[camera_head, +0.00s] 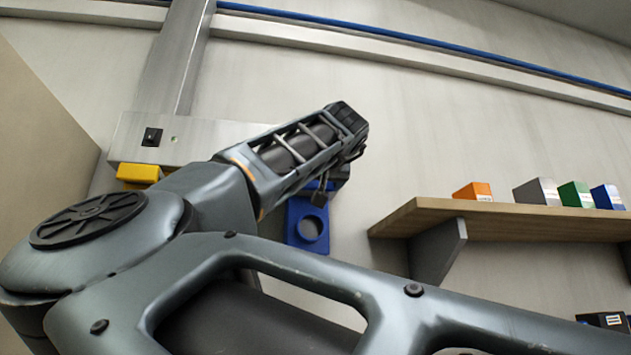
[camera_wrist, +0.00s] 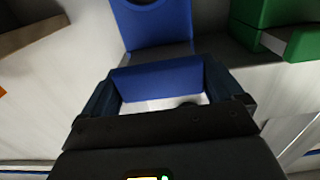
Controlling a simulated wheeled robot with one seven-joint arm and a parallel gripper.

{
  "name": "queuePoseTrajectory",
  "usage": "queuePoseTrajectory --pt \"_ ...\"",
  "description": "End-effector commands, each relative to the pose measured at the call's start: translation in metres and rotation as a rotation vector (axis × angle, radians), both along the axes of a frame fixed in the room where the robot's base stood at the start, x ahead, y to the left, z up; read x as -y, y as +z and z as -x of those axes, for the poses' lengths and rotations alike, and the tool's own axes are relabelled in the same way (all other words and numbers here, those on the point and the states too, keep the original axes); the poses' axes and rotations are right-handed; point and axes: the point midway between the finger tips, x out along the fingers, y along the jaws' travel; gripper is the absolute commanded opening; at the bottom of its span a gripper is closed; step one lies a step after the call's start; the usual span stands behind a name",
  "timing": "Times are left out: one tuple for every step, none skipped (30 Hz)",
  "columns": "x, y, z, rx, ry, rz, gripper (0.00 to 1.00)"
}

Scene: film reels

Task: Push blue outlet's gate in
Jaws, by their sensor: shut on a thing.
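The blue outlet (camera_head: 308,228) is a blue plate with a round opening, below a metal housing on the wall. It also shows at the top of the wrist view (camera_wrist: 175,35). Its blue gate (camera_wrist: 160,80) is a flat blue piece between the two fingers of my gripper (camera_wrist: 160,71), which is shut on it. A grey surface lies between the plate and the gate in the wrist view. In the head view my wrist and forearm cover most of the gate, with only a little blue showing beside the fingers.
A yellow outlet piece (camera_head: 138,173) sits at the housing's (camera_head: 125,140) left end. A green outlet (camera_wrist: 275,12) is beside the blue one in the wrist view. A wooden shelf (camera_head: 520,222) with an orange box (camera_head: 473,191) and other small boxes stands to the right. Bare wall lies between.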

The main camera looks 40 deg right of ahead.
Motion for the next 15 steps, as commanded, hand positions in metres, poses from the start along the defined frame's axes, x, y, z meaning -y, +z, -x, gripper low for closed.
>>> queuePoseTrajectory --pt "0.000 0.000 0.000 0.000 0.000 0.000 0.50" --pt "0.000 0.000 0.000 0.000 0.000 0.000 0.47" --pt "0.000 0.000 0.000 0.000 0.000 0.000 0.43" --pt "0.000 0.000 0.000 0.000 0.000 0.000 0.41" --pt "0.000 0.000 0.000 0.000 0.000 0.000 0.39" --pt "0.000 0.000 0.000 0.000 0.000 0.000 0.39" --pt "0.000 0.001 -0.001 0.000 0.000 0.001 0.39" --pt "0.002 0.001 -0.002 0.000 -0.001 0.002 0.39" --pt "0.003 0.003 -0.005 -0.001 -0.002 0.004 0.39" --pt "0.004 0.003 -0.007 -0.001 -0.002 0.005 0.39" --pt "0.007 0.004 -0.010 -0.001 -0.004 0.005 0.39" --pt "0.009 0.004 -0.014 -0.001 -0.004 0.007 0.39" --pt "0.011 0.004 -0.016 0.000 -0.004 0.006 0.39" --pt "0.013 0.004 -0.018 -0.001 -0.004 0.007 0.39" --pt "0.014 0.004 -0.021 0.000 -0.002 0.006 0.39"
